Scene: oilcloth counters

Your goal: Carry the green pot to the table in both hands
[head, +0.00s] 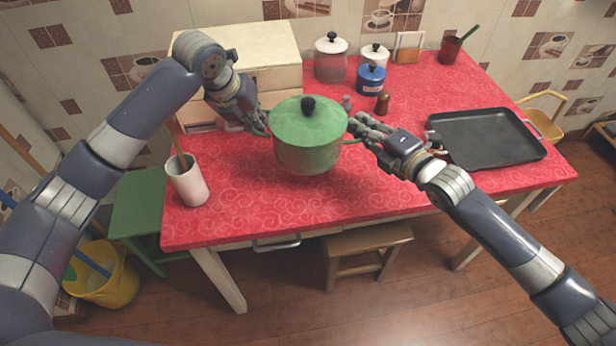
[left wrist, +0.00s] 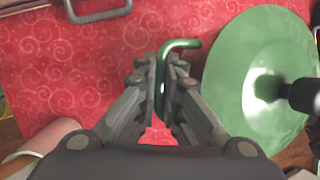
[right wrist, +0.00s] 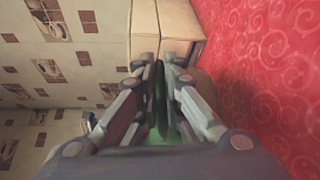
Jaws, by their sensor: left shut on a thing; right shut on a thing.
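The green pot (head: 306,155) with its green lid and black knob is upright over the red table (head: 240,220) in the head view. I cannot tell whether its base touches the cloth. My left gripper (head: 260,126) is shut on the pot's left handle; in the left wrist view the green handle (left wrist: 163,85) is between the fingers and the lid (left wrist: 245,75) is beside them. My right gripper (head: 356,128) is shut on the right handle. In the right wrist view that handle (right wrist: 159,98) is a dark bar between the fingers; most of the pot is hidden there.
A black tray (head: 485,138) lies at the table's right, a white cup (head: 188,182) at its front left. A cream box (head: 255,50), canisters (head: 330,65) and a brown shaker (head: 382,104) stand behind the pot. A stool (head: 365,240) is below the front edge. The front cloth is clear.

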